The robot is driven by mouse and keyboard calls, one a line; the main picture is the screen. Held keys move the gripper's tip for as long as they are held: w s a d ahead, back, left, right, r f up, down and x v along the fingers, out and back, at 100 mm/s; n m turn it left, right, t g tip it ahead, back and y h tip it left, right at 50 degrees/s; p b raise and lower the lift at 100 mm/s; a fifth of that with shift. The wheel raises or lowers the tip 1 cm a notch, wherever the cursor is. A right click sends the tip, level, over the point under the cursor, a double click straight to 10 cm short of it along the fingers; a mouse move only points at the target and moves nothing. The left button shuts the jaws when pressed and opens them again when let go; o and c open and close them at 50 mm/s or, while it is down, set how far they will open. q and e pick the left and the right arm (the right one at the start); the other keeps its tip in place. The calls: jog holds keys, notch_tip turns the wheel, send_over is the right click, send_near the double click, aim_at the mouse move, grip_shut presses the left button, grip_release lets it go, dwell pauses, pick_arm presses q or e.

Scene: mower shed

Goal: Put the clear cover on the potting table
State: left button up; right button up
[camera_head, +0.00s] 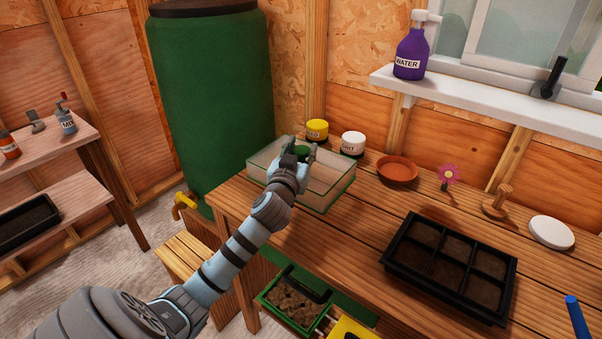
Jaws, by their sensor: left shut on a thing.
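The clear cover (326,188), a see-through box shape with green edges, is at the far left end of the wooden potting table (300,238). My left gripper (299,153) reaches in from the lower left and is shut on the cover's green knob at its top. The cover looks level. I cannot tell whether its lower rim touches the tabletop or hangs just above it. The gripper hides part of the knob and the cover's top. My right gripper is not in view.
Yellow (317,130) and white (353,143) jars stand behind the cover. A terracotta saucer (397,170), pink flower (448,175), wooden tamper (497,202), white disc (551,232) and black seed tray (400,262) occupy the table's right. A green barrel (210,95) stands behind.

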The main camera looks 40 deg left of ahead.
pick_arm(q)
notch_tip(320, 180, down, 5)
jog(key=shift+r+b, duration=0.2)
jog(key=shift+b, duration=0.55)
jog(key=shift+r, duration=0.1)
jog(key=o, duration=1.2)
jog(key=shift+s+d, duration=0.1)
jog(key=v, duration=1.2)
jog(key=shift+p, duration=0.35)
